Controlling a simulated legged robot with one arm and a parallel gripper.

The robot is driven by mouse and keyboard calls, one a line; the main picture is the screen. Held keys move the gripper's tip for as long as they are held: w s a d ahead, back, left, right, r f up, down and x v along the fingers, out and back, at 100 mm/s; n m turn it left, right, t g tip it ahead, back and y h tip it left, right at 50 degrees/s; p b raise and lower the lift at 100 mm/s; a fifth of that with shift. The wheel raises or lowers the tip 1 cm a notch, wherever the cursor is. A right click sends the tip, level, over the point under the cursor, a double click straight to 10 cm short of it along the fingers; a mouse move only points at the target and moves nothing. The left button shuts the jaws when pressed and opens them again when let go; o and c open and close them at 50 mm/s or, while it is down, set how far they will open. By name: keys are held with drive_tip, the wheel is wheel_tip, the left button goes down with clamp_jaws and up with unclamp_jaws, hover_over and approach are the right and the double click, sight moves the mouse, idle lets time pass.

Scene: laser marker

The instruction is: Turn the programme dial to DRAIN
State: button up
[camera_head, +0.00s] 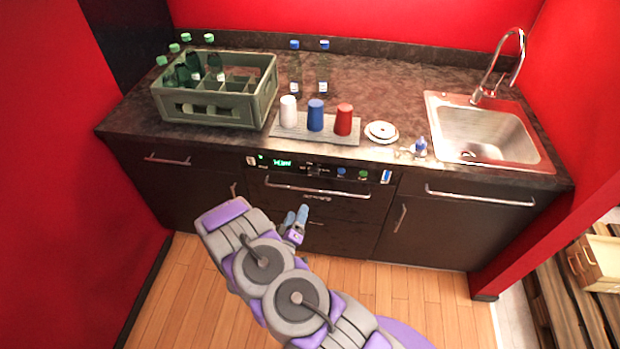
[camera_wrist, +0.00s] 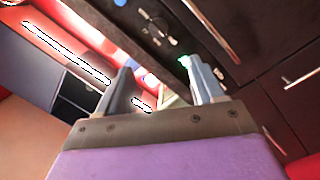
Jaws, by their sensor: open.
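The appliance front panel (camera_head: 318,169) is a dark strip under the counter edge, with a green lit display (camera_head: 282,162), small markings and coloured buttons. The programme dial is too small and dark to pick out surely in the head view. In the wrist view the panel (camera_wrist: 130,15) runs along the top, with a dark round knob-like shape (camera_wrist: 158,23) and white marks beside it. The DRAIN label cannot be read. My gripper (camera_head: 296,215) is open and empty, below the panel in the head view. Its two fingers stand apart in the wrist view (camera_wrist: 160,78), touching nothing visible.
A handle bar (camera_head: 330,192) crosses the appliance door below the panel. On the counter stand a green crate (camera_head: 215,108) with bottles, three cups on a mat (camera_head: 287,131), white plates (camera_head: 381,131) and a sink (camera_head: 485,135). Wooden floor (camera_head: 200,290) in front is clear.

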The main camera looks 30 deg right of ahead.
sight(314, 174)
drive_tip(key=b+x, duration=0.1)
drive_tip(key=x, duration=0.4)
drive_tip(key=b+x, duration=0.1)
drive_tip(key=x, duration=0.5)
drive_tip(key=b+x, duration=0.1)
drive_tip(key=x, duration=0.5)
drive_tip(key=shift+s+d+f, duration=0.15)
drive_tip(key=shift+s+d, duration=0.15)
drive_tip(key=shift+d, duration=0.15)
drive_tip(key=shift+w, duration=0.35)
drive_tip(key=shift+a, duration=0.1)
drive_tip(key=c, duration=1)
